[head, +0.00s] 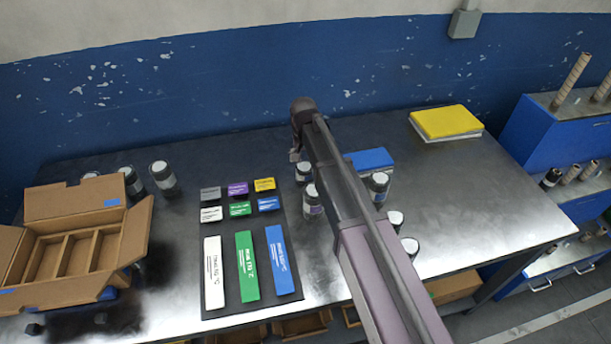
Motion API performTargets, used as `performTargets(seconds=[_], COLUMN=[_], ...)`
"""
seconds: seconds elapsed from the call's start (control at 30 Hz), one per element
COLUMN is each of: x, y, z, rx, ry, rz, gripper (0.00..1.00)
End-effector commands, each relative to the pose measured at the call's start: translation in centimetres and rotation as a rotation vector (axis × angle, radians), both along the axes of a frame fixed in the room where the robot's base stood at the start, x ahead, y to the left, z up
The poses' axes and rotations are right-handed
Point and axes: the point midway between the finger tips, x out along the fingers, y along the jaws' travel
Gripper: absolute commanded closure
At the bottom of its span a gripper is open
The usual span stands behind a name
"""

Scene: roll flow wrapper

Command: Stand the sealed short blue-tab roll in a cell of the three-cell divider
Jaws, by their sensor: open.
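The three-cell divider (33,262) is an open cardboard box at the left of the bench, its flaps spread. Its three long cells look empty. A short blue piece (268,203) lies at the right of the middle row on a dark mat (221,313). A long blue piece (280,262) lies below it. I cannot tell whether the short one is the sealed blue-tab roll. My gripper (294,156) hangs above the back of the bench, right of the divider and behind the mat. It is open, small and partly hidden by my arm, with nothing seen in it.
Dark, white-topped cylinders stand behind the box, including one (163,178), and around my arm, including one (378,189). A blue block (370,159) and a yellow-topped stack (446,122) lie at the back. The bench's right part is clear. Blue shelves (553,136) stand right.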

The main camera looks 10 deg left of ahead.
Motion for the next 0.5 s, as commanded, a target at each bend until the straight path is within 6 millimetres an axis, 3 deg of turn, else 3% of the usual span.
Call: performTargets(seconds=[0.5], x=[0.03], y=[-0.1], z=[-0.54], rx=[0.0], ry=[0.0], rz=[-0.001], gripper=[0.14])
